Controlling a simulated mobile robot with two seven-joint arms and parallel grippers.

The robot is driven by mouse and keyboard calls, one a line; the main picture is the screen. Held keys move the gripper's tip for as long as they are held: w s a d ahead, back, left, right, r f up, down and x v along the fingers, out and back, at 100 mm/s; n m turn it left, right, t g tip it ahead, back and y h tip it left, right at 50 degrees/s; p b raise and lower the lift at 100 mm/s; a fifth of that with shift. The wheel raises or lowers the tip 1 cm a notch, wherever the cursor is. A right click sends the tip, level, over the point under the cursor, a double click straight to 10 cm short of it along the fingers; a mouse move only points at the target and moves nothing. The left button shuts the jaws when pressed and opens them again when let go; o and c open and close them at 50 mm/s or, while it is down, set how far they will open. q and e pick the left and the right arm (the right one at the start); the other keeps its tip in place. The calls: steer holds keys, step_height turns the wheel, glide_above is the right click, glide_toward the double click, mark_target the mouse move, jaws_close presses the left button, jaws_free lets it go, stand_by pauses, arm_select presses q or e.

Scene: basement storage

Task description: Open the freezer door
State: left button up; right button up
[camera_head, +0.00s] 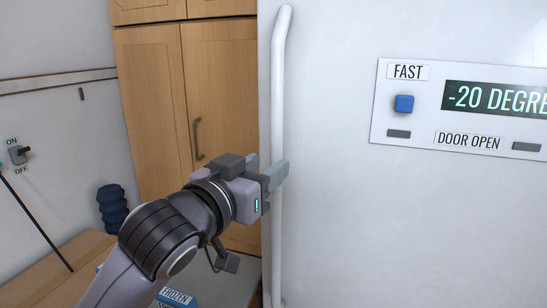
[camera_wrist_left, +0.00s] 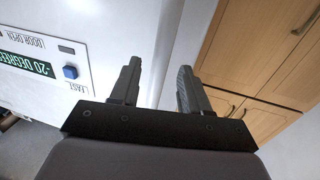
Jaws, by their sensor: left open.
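The white freezer door (camera_head: 400,220) fills the right of the head view, and no gap shows along its visible edge. Its long white vertical handle (camera_head: 279,80) runs near the door's left edge. My left gripper (camera_head: 271,170) is at about mid-height of the handle, with its near finger overlapping the bar. In the left wrist view, the fingers of my left gripper (camera_wrist_left: 159,68) are apart, and the pale handle (camera_wrist_left: 168,50) shows between them. Whether either finger touches the bar cannot be told. My right gripper is not in view.
A panel (camera_head: 385,115) with a blue button (camera_head: 404,103) and a -20 degree display is on the door. Wooden cabinets (camera_head: 155,110) stand to the left. A dark blue ribbed object (camera_head: 112,208) and a frozen-food box (camera_head: 177,298) are lower left.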

mark_target(273, 161)
arm_select(q)
steer(key=shift+x, duration=2.45)
jaws_close()
